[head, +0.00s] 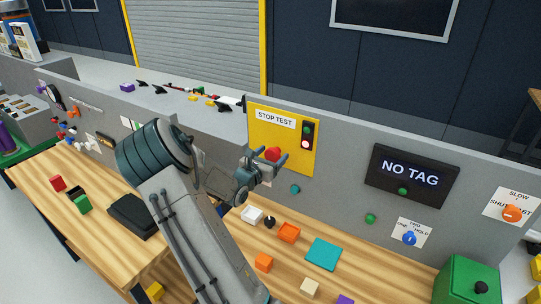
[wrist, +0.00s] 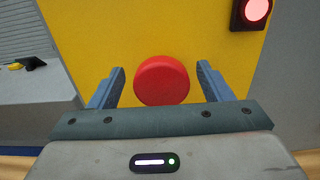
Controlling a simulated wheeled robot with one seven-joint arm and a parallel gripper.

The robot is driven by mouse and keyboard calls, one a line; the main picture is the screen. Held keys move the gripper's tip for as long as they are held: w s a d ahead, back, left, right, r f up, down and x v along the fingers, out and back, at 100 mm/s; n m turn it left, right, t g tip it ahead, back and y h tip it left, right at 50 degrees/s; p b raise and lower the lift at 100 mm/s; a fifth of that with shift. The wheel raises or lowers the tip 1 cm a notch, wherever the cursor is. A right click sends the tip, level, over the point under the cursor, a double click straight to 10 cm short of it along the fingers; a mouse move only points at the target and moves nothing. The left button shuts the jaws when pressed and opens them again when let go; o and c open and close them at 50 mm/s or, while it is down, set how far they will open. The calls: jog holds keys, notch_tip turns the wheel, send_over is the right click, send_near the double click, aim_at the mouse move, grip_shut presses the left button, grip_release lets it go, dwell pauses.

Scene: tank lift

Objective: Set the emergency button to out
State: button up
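The red emergency button (head: 272,154) sits on a yellow panel (head: 297,160) labelled "STOP TEST" on the grey wall. In the wrist view the round red button (wrist: 161,80) fills the space between my fingers. My gripper (head: 266,162) is open in front of the panel, with one finger on each side of the button. In the wrist view both fingers of my gripper (wrist: 161,85) show a gap to the button's sides. Whether the button is pressed in or out is hard to tell. A signal light (head: 306,134) beside it glows pale red at the bottom; it also shows in the wrist view (wrist: 256,10).
A "NO TAG" screen (head: 410,171), a blue knob (head: 409,238) and an orange knob (head: 512,213) are on the wall to the right. The wooden table (head: 385,272) below holds small blocks, a teal square (head: 323,253) and a green box (head: 470,280).

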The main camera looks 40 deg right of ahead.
jog(key=shift+d, duration=0.1)
jog(key=b+v, duration=0.3)
jog(key=v, duration=1.1)
jog(key=s+a+m+g+y, duration=0.5)
jog(key=s+m+g+y, duration=0.2)
jog(key=s+m, duration=0.6)
jog(key=s+a+r+m+t+y, duration=0.2)
jog(key=s+a+r+m+y, duration=0.1)
jog(key=a, duration=0.6)
jog(key=s+a+r+m+t+y, duration=0.2)
jog(key=a+m+y, duration=0.3)
jog(key=a, duration=0.5)
jog(key=shift+s+a+r+m+t+y, duration=0.3)
jog(key=shift+s+r+t+y, duration=0.15)
jog(key=shift+s+y, duration=0.55)
